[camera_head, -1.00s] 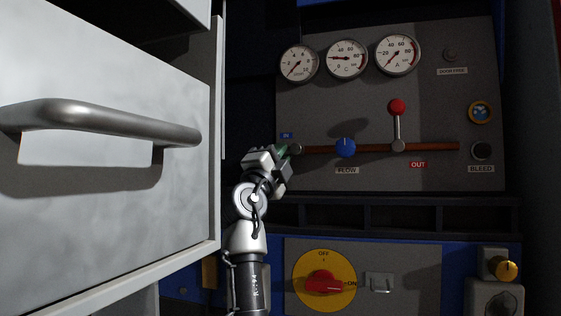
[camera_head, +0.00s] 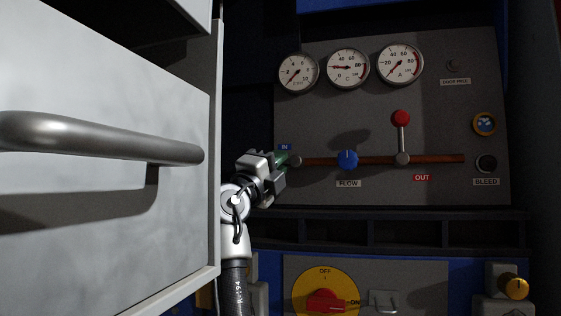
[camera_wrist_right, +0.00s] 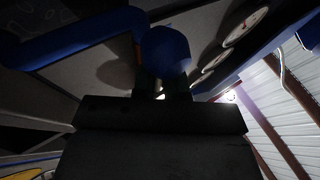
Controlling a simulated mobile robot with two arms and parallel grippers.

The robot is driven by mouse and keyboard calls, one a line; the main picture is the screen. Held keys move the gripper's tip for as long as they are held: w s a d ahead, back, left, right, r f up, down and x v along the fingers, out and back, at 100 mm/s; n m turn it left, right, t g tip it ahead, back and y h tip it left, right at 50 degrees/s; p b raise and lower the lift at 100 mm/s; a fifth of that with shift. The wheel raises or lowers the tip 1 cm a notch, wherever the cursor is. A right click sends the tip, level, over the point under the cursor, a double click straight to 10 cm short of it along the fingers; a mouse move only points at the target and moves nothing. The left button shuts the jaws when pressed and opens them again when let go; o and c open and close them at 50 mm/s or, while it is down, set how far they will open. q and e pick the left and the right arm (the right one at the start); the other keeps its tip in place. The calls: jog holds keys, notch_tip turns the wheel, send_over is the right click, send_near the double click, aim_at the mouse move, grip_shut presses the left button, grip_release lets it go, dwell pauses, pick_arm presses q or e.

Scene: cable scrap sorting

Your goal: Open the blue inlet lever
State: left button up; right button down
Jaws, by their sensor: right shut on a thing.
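The blue inlet lever's round blue knob (camera_wrist_right: 166,50) shows in the wrist view at the tips of my right gripper (camera_wrist_right: 162,84), which is shut on the lever. In the head view my right gripper (camera_head: 276,166) is left of the lever's grey pivot (camera_head: 295,160), just below the blue IN label (camera_head: 285,147). It hides the blue knob there. How far the lever is turned is hard to tell. My left gripper is not in view.
A red-knobbed outlet lever (camera_head: 401,119) stands upright above the OUT label. A blue FLOW knob (camera_head: 347,159) sits on the brown pipe (camera_head: 440,159). A white cabinet front (camera_head: 100,220) with a grey bar handle (camera_head: 105,139) closely flanks my right arm on the left.

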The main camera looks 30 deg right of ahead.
jog(key=c, duration=1.1)
grip_release()
jog(key=shift+s+a+r+t, duration=0.1)
jog(key=shift+a+r+t, duration=0.2)
jog(key=shift+r, duration=0.35)
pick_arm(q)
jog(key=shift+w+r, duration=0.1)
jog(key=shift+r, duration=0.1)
pick_arm(e)
jog(key=shift+o, duration=0.2)
jog(key=shift+f, duration=0.15)
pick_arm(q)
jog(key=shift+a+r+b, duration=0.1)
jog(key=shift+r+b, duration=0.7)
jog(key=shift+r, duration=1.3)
pick_arm(e)
jog(key=v, duration=1.1)
jog(key=shift+s, duration=0.1)
